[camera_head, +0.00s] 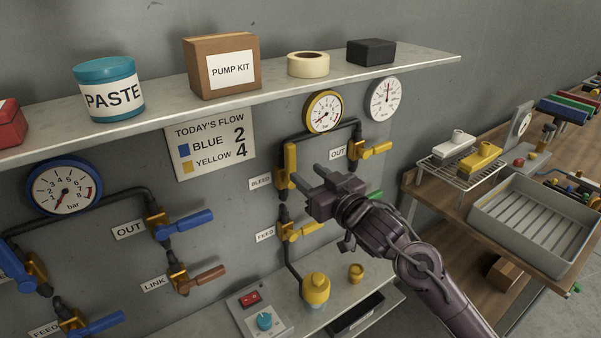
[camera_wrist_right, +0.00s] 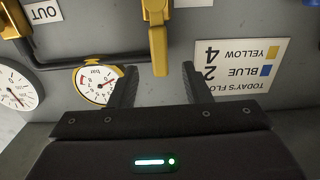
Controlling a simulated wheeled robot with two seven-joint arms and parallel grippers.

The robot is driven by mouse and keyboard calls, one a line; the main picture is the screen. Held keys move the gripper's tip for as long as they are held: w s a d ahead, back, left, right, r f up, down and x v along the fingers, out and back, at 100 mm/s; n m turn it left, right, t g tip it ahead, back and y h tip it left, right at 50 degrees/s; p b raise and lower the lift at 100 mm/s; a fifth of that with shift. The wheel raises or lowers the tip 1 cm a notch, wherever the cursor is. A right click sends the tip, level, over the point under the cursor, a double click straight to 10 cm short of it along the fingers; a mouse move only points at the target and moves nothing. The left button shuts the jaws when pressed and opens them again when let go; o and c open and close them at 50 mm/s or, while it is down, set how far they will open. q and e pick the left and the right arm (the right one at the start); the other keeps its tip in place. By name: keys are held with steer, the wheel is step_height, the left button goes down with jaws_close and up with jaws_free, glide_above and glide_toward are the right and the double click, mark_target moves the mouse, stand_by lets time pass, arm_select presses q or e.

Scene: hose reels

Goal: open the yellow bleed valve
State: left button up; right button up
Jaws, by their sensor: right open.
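The yellow bleed valve has a long yellow handle (camera_head: 290,158) that stands upright along its pipe, beside the BLEED label (camera_head: 260,181). My right gripper (camera_head: 307,175) is open in front of the panel, just right of this valve. In the right wrist view the handle (camera_wrist_right: 158,48) reaches down toward the gap between the open fingers (camera_wrist_right: 158,85). Its tip lies between the fingertips in that picture; I cannot tell whether they touch. Part of the valve body is hidden by the fingers in the head view. My left gripper is not in view.
The yellow OUT valve (camera_head: 375,149) is to the right and the yellow FEED valve (camera_head: 302,231) is below. A yellow-rimmed gauge (camera_head: 324,111) sits above, under the shelf (camera_head: 235,101). Blue-handled valves (camera_head: 190,222) are at left. A grey tray (camera_head: 480,220) stands at right.

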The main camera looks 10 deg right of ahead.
steer(key=shift+s+d, duration=0.2)
steer(key=shift+s, duration=0.35)
steer(key=s+d+f+m+g+h, duration=0.1)
steer(key=s+f+g+h, duration=0.15)
steer(key=s+f, duration=0.35)
steer(key=s+f+m+g+h, duration=0.1)
steer(key=s+f+g+h, duration=0.2)
steer(key=f, duration=0.6)
steer(key=s+d+f+g, duration=0.1)
steer(key=s+f+g, duration=0.35)
steer(key=s, duration=0.55)
steer(key=s+d+f+g, duration=0.1)
steer(key=s+f+g, duration=0.35)
steer(key=s, duration=0.45)
step_height(320, 180, down, 31)
steer(key=s, duration=0.3)
steer(key=s+d+f+g, duration=0.1)
steer(key=s+d+f, duration=0.2)
steer(key=s+f, duration=1.3)
steer(key=shift+s+d+f+h, duration=0.2)
steer(key=shift+s+h, duration=0.15)
steer(key=shift+s, duration=0.85)
